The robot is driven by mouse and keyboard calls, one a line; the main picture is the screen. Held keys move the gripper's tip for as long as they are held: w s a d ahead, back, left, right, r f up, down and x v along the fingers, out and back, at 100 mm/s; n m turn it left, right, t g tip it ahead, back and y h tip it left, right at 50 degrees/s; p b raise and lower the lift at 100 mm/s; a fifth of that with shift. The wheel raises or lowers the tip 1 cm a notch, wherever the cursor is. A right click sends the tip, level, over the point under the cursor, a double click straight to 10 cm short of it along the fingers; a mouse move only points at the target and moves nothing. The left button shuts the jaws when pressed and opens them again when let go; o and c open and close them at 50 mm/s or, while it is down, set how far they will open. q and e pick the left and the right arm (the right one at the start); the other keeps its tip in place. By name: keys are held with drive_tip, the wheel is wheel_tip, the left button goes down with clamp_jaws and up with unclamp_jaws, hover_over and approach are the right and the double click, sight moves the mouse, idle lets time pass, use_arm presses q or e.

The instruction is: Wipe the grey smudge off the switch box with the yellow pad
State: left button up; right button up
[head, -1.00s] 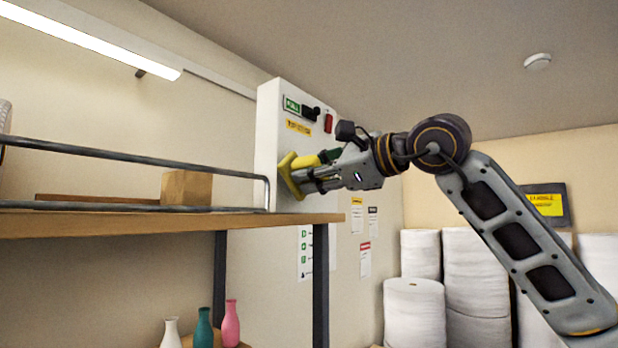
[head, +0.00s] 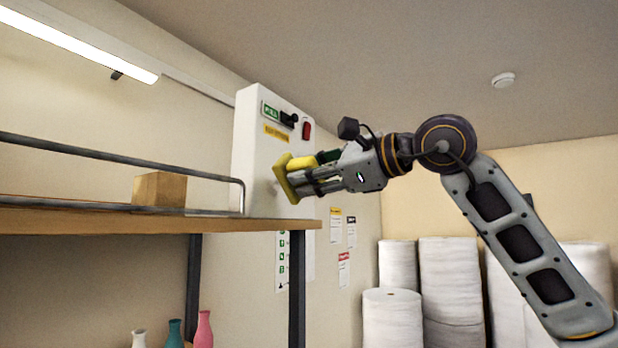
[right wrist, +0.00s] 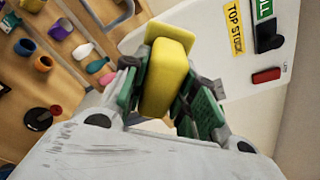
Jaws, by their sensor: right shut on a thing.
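The switch box (head: 250,150) is a white cabinet on the wall, with a green label, a yellow label, a black switch and a red switch on its front. My right gripper (head: 308,176) is shut on the yellow pad (head: 284,180), in front of the lower part of the box. In the right wrist view the pad (right wrist: 168,75) sits between the green-sided fingers, and the box face (right wrist: 215,55) lies behind it. I cannot tell whether the pad touches the face. No grey smudge shows; the pad and gripper cover part of the face. My left gripper is not in view.
A wooden shelf (head: 90,220) with a metal rail (head: 120,160) and a wooden block (head: 160,190) stands left of the box. Vases (head: 203,330) stand below it. White rolls (head: 392,320) stand at the back right.

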sight(286, 178)
drive_tip(key=shift+b+v, duration=0.5)
drive_tip(key=shift+v, duration=1.05)
drive_tip(key=shift+w+f, duration=0.15)
drive_tip(key=shift+w, duration=0.05)
drive_tip(key=shift+s+a+r+p+x, duration=0.1)
drive_tip(key=shift+p+x, duration=0.3)
drive_tip(key=shift+x, duration=0.7)
drive_tip(key=shift+s+a+r+p+x, duration=0.1)
drive_tip(key=shift+p+x, duration=0.25)
drive_tip(key=shift+x, duration=0.75)
drive_tip(key=shift+s+a+r+p+x, duration=0.1)
drive_tip(key=shift+p+x, duration=0.3)
drive_tip(key=shift+x, duration=0.7)
drive_tip(key=shift+p+x, duration=0.3)
drive_tip(key=shift+x, duration=0.7)
drive_tip(key=shift+r, duration=0.15)
drive_tip(key=shift+w+d+p, duration=0.5)
drive_tip(key=shift+w+d, duration=0.7)
drive_tip(key=shift+w, duration=0.25)
drive_tip(key=shift+w+d, duration=0.1)
drive_tip(key=shift+w, duration=0.05)
